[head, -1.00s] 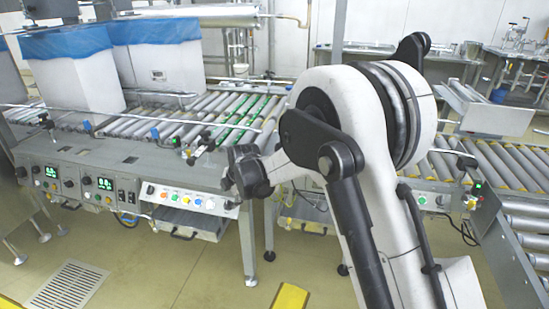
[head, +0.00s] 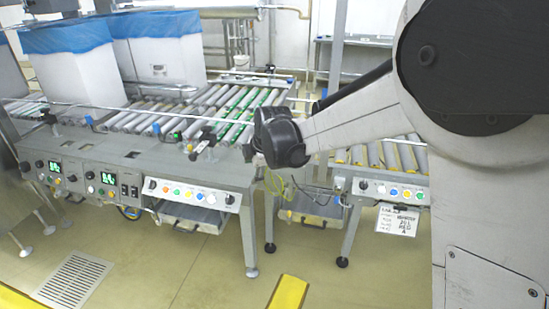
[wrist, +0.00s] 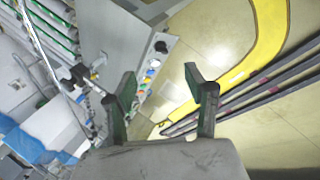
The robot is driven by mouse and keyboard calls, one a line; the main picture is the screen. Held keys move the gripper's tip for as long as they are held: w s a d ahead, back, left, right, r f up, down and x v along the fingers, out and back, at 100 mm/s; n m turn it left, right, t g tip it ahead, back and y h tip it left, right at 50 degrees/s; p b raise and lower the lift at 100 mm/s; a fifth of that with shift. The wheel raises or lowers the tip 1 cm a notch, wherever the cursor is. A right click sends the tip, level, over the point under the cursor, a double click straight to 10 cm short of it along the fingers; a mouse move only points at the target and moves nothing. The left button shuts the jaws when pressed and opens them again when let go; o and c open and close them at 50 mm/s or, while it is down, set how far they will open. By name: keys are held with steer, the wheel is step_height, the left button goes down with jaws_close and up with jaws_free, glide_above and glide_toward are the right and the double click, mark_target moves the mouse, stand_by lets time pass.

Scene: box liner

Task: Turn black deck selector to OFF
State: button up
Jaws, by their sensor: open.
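In the wrist view my gripper (wrist: 163,92) is open, its two dark green fingers spread and nothing between them. A black selector knob (wrist: 161,46) sits on a grey panel beyond the fingertips, apart from them. In the head view a black knob (head: 152,185) is at the left end of the middle button strip, and another dark knob (head: 230,199) is at its right end. A similar black knob (head: 363,185) is on the right-hand strip. I cannot tell which is the deck selector, or read its pointer or labels. My fingers are not clear in the head view.
Coloured buttons (head: 190,192) line the middle strip. Two white boxes with blue liners (head: 65,35) stand on the roller conveyor (head: 210,110). A green-lit display (head: 107,178) is farther left. Yellow floor marking (head: 288,292) and open floor lie in front.

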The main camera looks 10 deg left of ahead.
steer(key=s+d+r+m, duration=0.3)
steer(key=d+r, duration=0.3)
steer(key=d, duration=0.1)
steer(key=shift+s+r+m+p, duration=0.2)
steer(key=shift+r+m+p, duration=0.1)
steer(key=shift+p, duration=0.15)
steer(key=shift+d, duration=0.15)
steer(key=s+d+r+m+t+h+p, duration=0.1)
steer(key=s+d+r+m+p, duration=0.1)
steer(key=s+d+r+m, duration=0.45)
steer(key=s+d+r+m+t+h+p, duration=0.1)
steer(key=s+d+r+m, duration=0.3)
steer(key=s+d, duration=0.45)
steer(key=s+d+f+m+h+p, duration=0.1)
steer(key=s+d+m+p, duration=0.1)
steer(key=s+d+m, duration=0.7)
steer(key=shift+s+d+t+h+p, duration=0.35)
steer(key=shift+s+d, duration=1.1)
steer(key=shift+s, duration=1.05)
steer(key=shift+m, duration=0.25)
